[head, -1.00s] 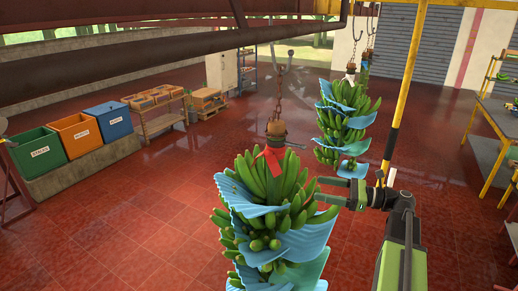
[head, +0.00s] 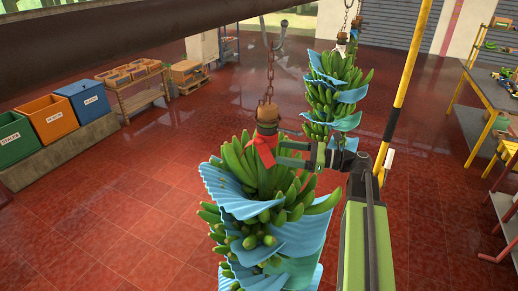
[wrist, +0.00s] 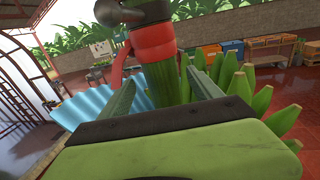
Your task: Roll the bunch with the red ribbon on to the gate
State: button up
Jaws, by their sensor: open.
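The bunch with the red ribbon (head: 262,205) hangs upright in the head view, green bananas between blue sheets. Its red ribbon (head: 264,150) is tied round the stem just below a brown cap, under a chain and hook. My gripper (head: 282,153) is at the right of the stem, just by the ribbon, its fingers pointing left. In the wrist view my gripper (wrist: 160,75) is open, with the green stem (wrist: 168,84) between its two fingers and the red ribbon (wrist: 152,45) just above. Whether a finger touches the stem I cannot tell. I cannot make out the gate.
Another bunch (head: 333,95) hangs behind, to the right. A yellow and black post (head: 404,95) stands right of my arm. A dark overhead pipe (head: 120,50) crosses the upper left. Crates (head: 50,118) stand at left, a yellow-legged table (head: 490,110) at right. The red floor between is clear.

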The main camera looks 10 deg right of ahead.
jog(key=x, duration=0.9)
jog(key=shift+w, duration=0.1)
jog(key=shift+f, duration=0.1)
